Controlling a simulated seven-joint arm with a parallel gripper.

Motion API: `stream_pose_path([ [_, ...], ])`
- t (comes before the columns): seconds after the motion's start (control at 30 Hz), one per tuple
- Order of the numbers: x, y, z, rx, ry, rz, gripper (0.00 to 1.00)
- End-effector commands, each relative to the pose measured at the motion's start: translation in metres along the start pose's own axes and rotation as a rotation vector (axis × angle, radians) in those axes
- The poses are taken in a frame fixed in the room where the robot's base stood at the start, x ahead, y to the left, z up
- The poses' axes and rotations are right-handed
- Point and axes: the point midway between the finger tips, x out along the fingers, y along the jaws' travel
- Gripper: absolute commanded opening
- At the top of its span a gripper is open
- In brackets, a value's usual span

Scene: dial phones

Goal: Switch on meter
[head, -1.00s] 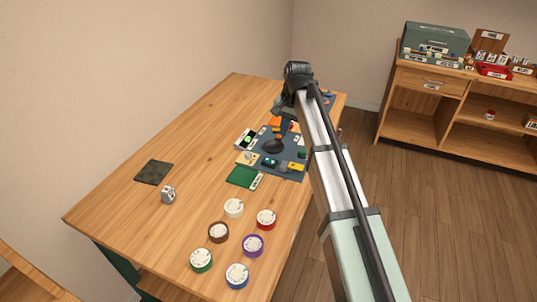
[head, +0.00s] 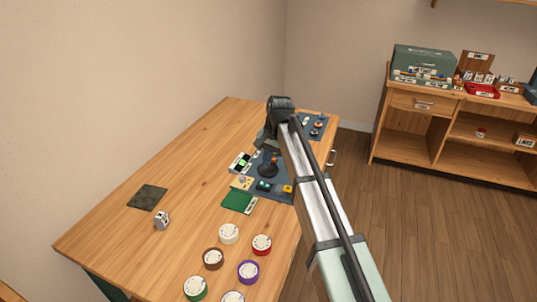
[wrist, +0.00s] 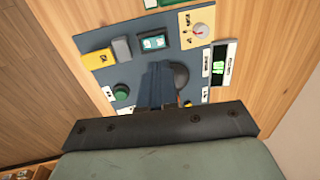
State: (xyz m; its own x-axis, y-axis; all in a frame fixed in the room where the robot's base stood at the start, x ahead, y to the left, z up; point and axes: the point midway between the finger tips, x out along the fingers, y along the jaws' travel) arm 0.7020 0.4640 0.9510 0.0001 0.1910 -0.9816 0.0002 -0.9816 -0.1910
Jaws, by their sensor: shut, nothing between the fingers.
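A grey-blue panel (head: 279,197) lies on the wooden table and carries several controls. A dark box with a lit green display (head: 241,162), perhaps the meter, sits at the panel's left edge; in the wrist view this display (wrist: 218,68) is at the right, with white labels too small to read. My gripper (wrist: 158,75) is shut and empty, its fingers over the panel's middle. A round black knob (wrist: 181,76) lies just right of the fingers and partly behind them; contact cannot be told. In the head view my gripper's fingertips are hard to make out.
A yellow plate with a red-pointer dial (wrist: 198,32), a green-lit dark box (wrist: 152,42), a yellow block (wrist: 98,58) and a green button (wrist: 122,92) crowd the panel. A second panel (head: 313,127) lies behind. The table's left side is mostly clear.

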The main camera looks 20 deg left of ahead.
Motion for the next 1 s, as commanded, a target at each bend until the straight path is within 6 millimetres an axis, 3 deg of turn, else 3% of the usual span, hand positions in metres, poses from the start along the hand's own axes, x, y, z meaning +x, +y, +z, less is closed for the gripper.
stream_pose_path([
  [0.2,0.041,0.001,0.001,0.000,-0.003,0.002,0.00],
  [0.5,0.081,0.000,0.000,0.000,-0.001,0.001,0.00],
  [0.7,0.092,0.000,0.000,0.000,0.000,0.000,0.00],
  [1.0,0.093,0.000,0.000,0.000,0.000,0.000,0.00],
])
